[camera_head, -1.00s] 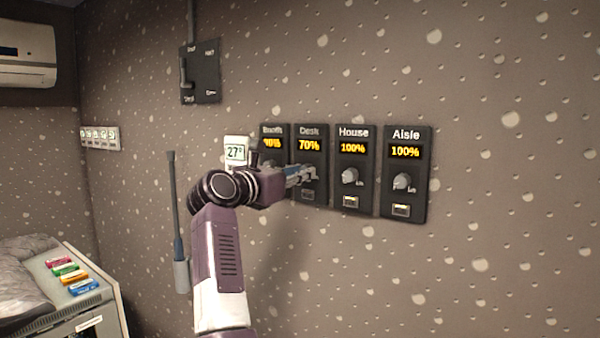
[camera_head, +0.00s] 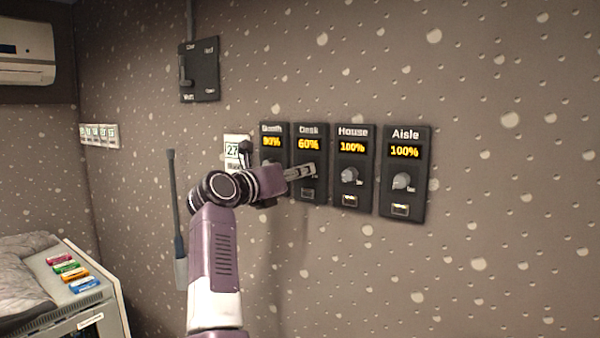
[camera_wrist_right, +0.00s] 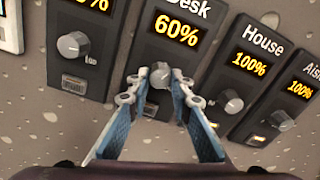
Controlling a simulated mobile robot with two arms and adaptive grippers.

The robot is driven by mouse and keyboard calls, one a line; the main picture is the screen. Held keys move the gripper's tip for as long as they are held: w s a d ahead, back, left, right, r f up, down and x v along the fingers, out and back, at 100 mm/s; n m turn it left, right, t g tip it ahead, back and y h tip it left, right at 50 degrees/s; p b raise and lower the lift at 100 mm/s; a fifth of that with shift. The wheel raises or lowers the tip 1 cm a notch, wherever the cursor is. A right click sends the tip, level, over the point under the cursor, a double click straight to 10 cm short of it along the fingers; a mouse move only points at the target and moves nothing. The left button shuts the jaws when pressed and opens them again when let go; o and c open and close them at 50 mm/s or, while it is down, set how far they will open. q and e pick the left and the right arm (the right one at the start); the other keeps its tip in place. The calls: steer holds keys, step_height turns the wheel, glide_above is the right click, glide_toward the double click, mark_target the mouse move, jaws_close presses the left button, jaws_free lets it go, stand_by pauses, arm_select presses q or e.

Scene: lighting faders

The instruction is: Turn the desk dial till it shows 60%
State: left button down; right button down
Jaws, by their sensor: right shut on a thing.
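The Desk panel (camera_head: 309,134) is on the wall, second from the left in a row of dial panels. Its display reads 60% in the head view, and the display (camera_wrist_right: 177,29) also reads 60% in the right wrist view. My right gripper (camera_head: 309,172) reaches the panel from the left. In the wrist view the right gripper's fingers (camera_wrist_right: 160,84) are shut on the Desk dial (camera_wrist_right: 159,75), one on each side of it. In the head view the gripper hides the dial. My left gripper is not in view.
The Booth panel (camera_head: 272,130) stands left of Desk, partly hidden by my arm. The House panel (camera_head: 352,133) and Aisle panel (camera_head: 405,134) stand to the right, both at 100%. A thermostat (camera_head: 232,150) and a switch box (camera_head: 200,70) are on the wall at left.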

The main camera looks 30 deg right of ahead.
mark_target(308, 128)
steer(key=shift+r, duration=0.1)
steer(key=c, duration=1.7)
jaws_free()
step_height(308, 128, up, 10)
steer(key=shift+f, duration=0.1)
steer(key=shift+a, duration=0.15)
